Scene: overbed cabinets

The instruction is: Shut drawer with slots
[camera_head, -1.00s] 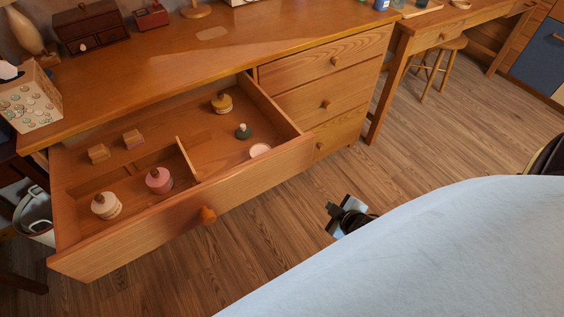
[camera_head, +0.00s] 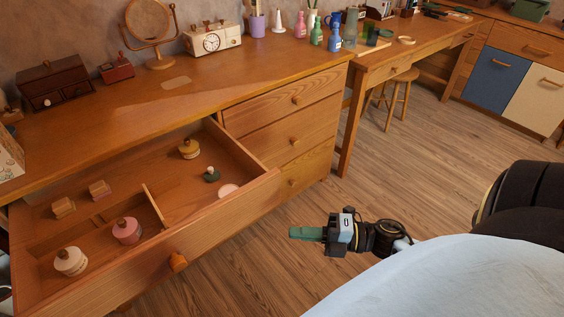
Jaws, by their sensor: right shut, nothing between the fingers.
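The drawer with slots (camera_head: 225,207) is pulled far out of the wooden dresser (camera_head: 120,116), at lower left. Low dividers split its inside. It holds two small wooden blocks and several lidded jars, among them a pink jar (camera_head: 127,230), a cream jar (camera_head: 70,261) and a yellow jar (camera_head: 189,149). Its front has an orange-brown knob (camera_head: 178,262). My right gripper (camera_head: 292,234) is over the floor, to the right of the drawer front and apart from it. It is shut and empty, with its fingers pointing left. My left gripper is not in view.
Three shut drawers with knobs (camera_head: 294,140) are right of the open one. The dresser top carries a mirror (camera_head: 151,30), a clock radio (camera_head: 213,40), a dark box (camera_head: 61,84) and bottles. A stool (camera_head: 396,97) stands under the desk. The wooden floor (camera_head: 400,180) is clear.

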